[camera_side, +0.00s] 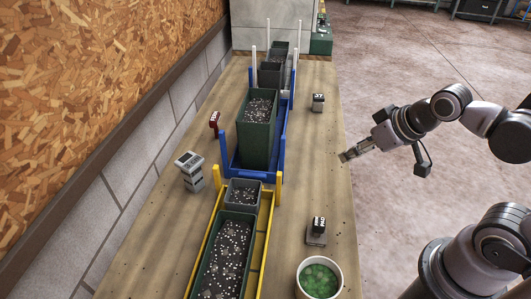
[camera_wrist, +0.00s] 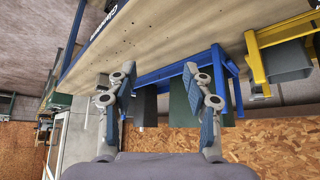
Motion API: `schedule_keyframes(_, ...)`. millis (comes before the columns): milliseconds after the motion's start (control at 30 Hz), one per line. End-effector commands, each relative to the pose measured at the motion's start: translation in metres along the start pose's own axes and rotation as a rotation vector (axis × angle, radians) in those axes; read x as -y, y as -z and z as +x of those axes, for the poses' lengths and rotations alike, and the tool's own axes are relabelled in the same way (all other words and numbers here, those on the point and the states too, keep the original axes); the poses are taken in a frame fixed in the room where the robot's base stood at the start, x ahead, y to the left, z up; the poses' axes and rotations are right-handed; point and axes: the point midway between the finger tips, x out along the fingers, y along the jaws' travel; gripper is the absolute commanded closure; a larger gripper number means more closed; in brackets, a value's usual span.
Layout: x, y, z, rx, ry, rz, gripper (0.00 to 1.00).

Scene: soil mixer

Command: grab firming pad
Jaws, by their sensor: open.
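I cannot tell for sure which object is the firming pad. A grey block with a dark numbered top (camera_side: 316,231) stands on the near right of the bench, above the round pot. A similar small block (camera_side: 318,103) stands farther back on the right. A taller grey piece with a flat dark-topped head (camera_side: 190,170) stands on the left side. My gripper (camera_side: 347,156) is at the bench's right edge, between the two right-hand blocks and apart from both. In the wrist view my gripper (camera_wrist: 160,70) has its two fingers spread with nothing between them.
A blue rack (camera_side: 246,175) with a tall green bin (camera_side: 258,130) runs along the bench middle. A yellow rack (camera_side: 265,225) with soil-filled bins stands nearer. A red numbered tag (camera_side: 214,122) is at left. A round pot (camera_side: 320,279) with green contents is near right.

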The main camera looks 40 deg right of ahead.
Motion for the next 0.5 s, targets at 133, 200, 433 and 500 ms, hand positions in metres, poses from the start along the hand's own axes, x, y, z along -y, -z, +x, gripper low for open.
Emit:
schedule_keyframes(133,0.007,0.001,-0.001,0.02,0.013,-0.025,0.49)
schedule_keyframes(200,0.019,0.002,-0.002,0.061,0.036,-0.072,0.49)
schedule_keyframes(433,0.091,-0.005,-0.016,0.313,0.152,-0.375,0.49)
schedule_keyframes(500,0.111,-0.011,-0.023,0.391,0.181,-0.474,0.49)
